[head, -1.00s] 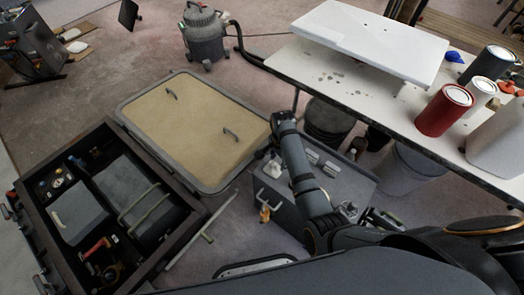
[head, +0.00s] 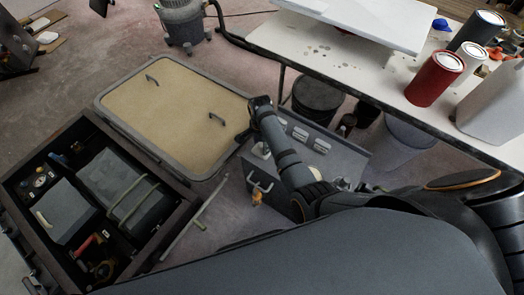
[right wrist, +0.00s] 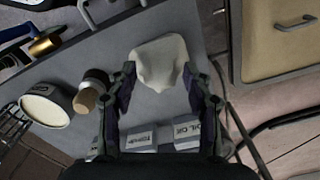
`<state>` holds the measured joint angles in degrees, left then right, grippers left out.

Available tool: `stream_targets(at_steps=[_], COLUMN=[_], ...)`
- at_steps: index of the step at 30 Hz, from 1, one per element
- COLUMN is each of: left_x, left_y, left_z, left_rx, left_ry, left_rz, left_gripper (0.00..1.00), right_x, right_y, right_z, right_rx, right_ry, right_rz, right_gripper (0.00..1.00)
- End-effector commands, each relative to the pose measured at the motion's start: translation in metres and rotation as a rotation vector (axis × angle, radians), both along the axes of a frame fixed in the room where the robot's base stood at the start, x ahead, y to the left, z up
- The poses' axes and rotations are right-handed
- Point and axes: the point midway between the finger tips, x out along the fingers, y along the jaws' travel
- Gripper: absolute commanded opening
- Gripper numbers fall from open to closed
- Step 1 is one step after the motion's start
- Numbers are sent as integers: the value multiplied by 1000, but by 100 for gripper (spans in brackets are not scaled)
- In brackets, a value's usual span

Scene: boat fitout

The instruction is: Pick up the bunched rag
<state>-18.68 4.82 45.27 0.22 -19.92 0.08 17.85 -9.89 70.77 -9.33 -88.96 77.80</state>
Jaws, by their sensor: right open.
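The bunched rag (right wrist: 160,62) is a cream-white crumpled lump on the flat grey top of a cabinet (right wrist: 220,12). My right gripper (right wrist: 158,80) is open above the cabinet top. In the right wrist view its two fingers stand left and right of the rag, which lies between and just beyond the tips. I cannot tell whether they touch it. My left gripper is not in view.
Labelled grey boxes (right wrist: 188,138), a dark cork-coloured-top bottle (right wrist: 90,92) and a round cream-lidded tin (right wrist: 45,104) sit close to the rag. A tan hatch panel (head: 180,120) lies left of the cabinet. A white worktable (head: 345,70) with a red can (head: 434,79) stands right.

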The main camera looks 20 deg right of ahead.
Motion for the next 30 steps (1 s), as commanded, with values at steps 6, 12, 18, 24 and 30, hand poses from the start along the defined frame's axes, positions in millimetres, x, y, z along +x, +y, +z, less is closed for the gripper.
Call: stream_targets(at_steps=[6,12,18,24,30], left_x=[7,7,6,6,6], left_y=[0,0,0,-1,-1], left_z=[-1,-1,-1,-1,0], left_rx=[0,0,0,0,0], left_ry=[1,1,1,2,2], left_rz=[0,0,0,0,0], left_gripper=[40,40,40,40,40], right_x=[1,1,0,1,1], right_y=[-1,-1,-1,-1,-1], right_z=[-15,-15,-15,-15,-14], right_rx=[-2,-2,-2,-2,-2], right_ry=[-1,-1,-1,-1,-1], right_rz=[0,0,0,0,0], right_gripper=[51,43,15,0,0])
